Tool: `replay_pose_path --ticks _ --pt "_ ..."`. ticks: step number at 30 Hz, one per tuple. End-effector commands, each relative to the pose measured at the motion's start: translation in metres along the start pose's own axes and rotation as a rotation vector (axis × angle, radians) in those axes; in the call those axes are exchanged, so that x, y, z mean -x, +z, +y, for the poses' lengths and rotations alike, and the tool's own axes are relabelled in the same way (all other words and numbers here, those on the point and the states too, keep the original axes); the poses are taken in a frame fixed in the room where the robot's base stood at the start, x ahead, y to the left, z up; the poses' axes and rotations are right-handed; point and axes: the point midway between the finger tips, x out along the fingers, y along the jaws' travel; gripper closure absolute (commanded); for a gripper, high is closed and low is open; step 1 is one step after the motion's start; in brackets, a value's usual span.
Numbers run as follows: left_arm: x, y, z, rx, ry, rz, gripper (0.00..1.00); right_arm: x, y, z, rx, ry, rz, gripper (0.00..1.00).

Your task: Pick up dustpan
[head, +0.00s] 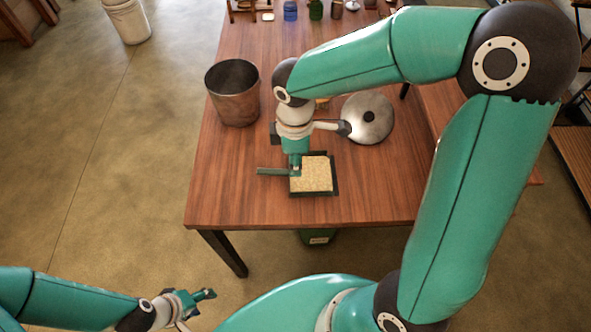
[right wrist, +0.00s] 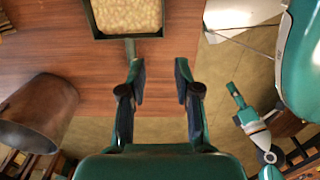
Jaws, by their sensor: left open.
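The dustpan is a dark green square pan (head: 336,184) full of yellowish grains, flat on the table near its front edge. Its handle (head: 268,171) points left. In the right wrist view the pan's rim (right wrist: 128,37) shows at the top, with the handle (right wrist: 130,48) pointing down toward my left-hand finger there. My right gripper (head: 295,168) is above the handle; in its wrist view (right wrist: 160,75) the fingers are apart with nothing between them. Contact with the handle cannot be told. My left gripper (head: 204,301) is open and empty, low in front of the table.
A brown metal bucket (head: 235,95) stands at the table's left. A round metal disc (head: 368,118) lies to the right behind the dustpan. Small bottles (head: 316,10) stand at the back. A white bucket (head: 127,20) is on the floor. The table's left front is clear.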

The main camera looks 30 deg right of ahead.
Motion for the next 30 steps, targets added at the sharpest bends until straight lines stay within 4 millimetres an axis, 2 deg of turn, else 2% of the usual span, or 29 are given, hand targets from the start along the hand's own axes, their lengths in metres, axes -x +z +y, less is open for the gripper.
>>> replay_pose_path --ticks 3,9,12,20,27,30 --pt "-0.001 0.000 0.000 0.000 0.000 0.000 0.44 -0.028 0.004 -0.001 -0.010 -0.007 -0.004 0.68" --pt "-0.003 0.000 -0.001 0.000 0.000 0.000 0.44 -0.069 0.006 -0.002 -0.016 -0.007 -0.003 0.68" --pt "-0.004 0.000 -0.001 0.000 0.000 0.000 0.44 -0.081 0.006 -0.001 -0.017 -0.005 -0.001 0.68" --pt "-0.003 0.000 -0.001 0.000 0.000 0.000 0.44 -0.097 0.007 -0.003 -0.019 -0.005 -0.001 0.68" --pt "-0.006 0.000 -0.002 0.000 0.000 0.000 0.44 -0.132 0.010 -0.006 -0.020 -0.006 0.000 0.68" --pt "-0.006 0.000 -0.002 0.000 0.000 0.000 0.44 -0.139 0.009 -0.006 -0.020 -0.005 0.001 0.68"
